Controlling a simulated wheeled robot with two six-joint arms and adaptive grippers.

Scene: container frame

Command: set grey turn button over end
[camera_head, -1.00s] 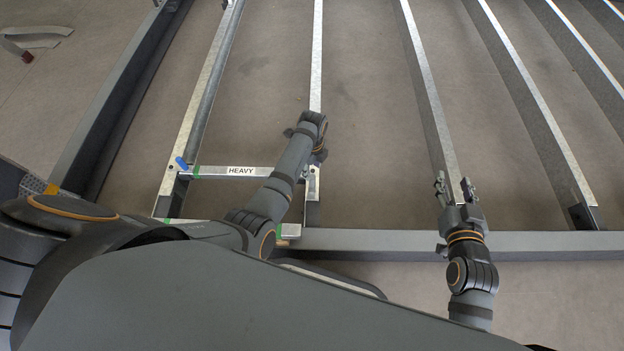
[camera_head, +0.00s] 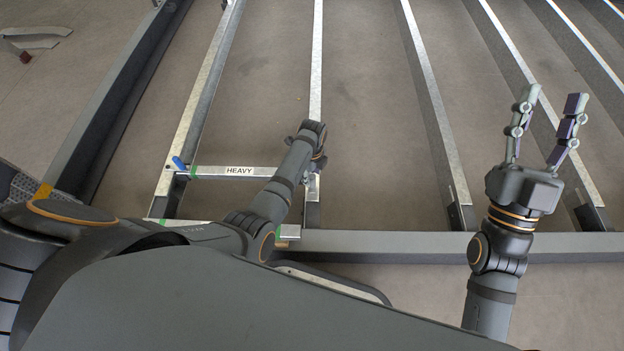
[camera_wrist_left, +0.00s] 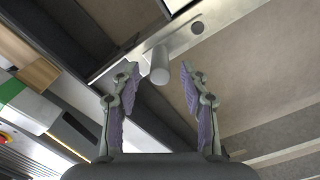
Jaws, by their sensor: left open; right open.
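The grey turn button (camera_wrist_left: 159,66) shows in the left wrist view as a short grey knob beside a metal strip with holes (camera_wrist_left: 178,38). My left gripper (camera_wrist_left: 158,70) is open, one finger on each side of the knob in the picture; I cannot tell whether they touch it. In the head view my left wrist (camera_head: 313,133) hangs over the right end of the bar labelled HEAVY (camera_head: 210,172) and hides its fingers and most of that end. My right gripper (camera_head: 553,97) is open and empty, raised at the right, away from the bar.
A blue button (camera_head: 179,163) sits at the bar's left end. Long metal rails (camera_head: 316,60) run away from me, and a grey cross beam (camera_head: 400,241) lies in front. Bare floor (camera_head: 370,140) shows between rails. A wooden block (camera_wrist_left: 38,73) shows in the left wrist view.

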